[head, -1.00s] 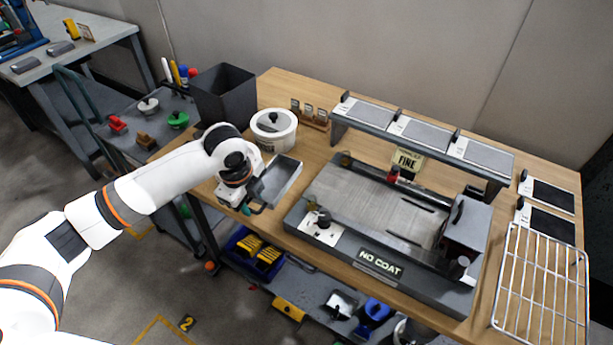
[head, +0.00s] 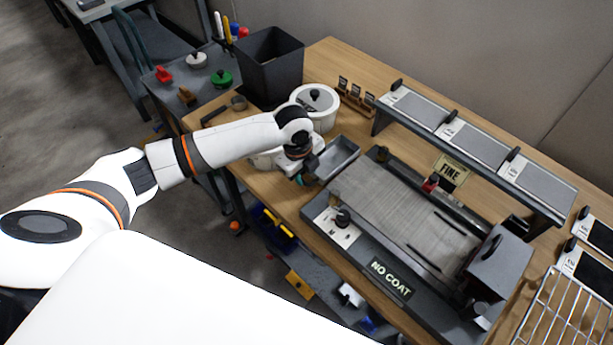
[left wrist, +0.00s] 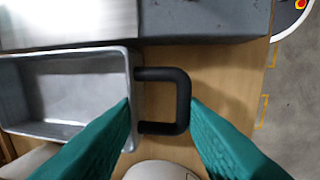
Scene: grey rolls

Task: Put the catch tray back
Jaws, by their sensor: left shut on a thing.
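The catch tray (head: 341,151) is a shallow grey metal tray on or just above the wooden bench, close beside the left end of the flat coating machine (head: 400,215). In the left wrist view the tray (left wrist: 65,90) is empty, and its long rim runs along the machine's edge (left wrist: 205,22). I cannot tell whether they touch. My left gripper (head: 309,178) is at the tray's near end. Its teal fingers (left wrist: 160,102) are shut on the tray's black handle (left wrist: 182,100). My right gripper is out of view.
A white lidded pot (head: 316,105) and a dark bin (head: 270,62) stand behind my left arm. A raised shelf with panels (head: 475,150) runs behind the machine. A wire rack (head: 565,310) lies at the right. The bench's front edge is close to the gripper.

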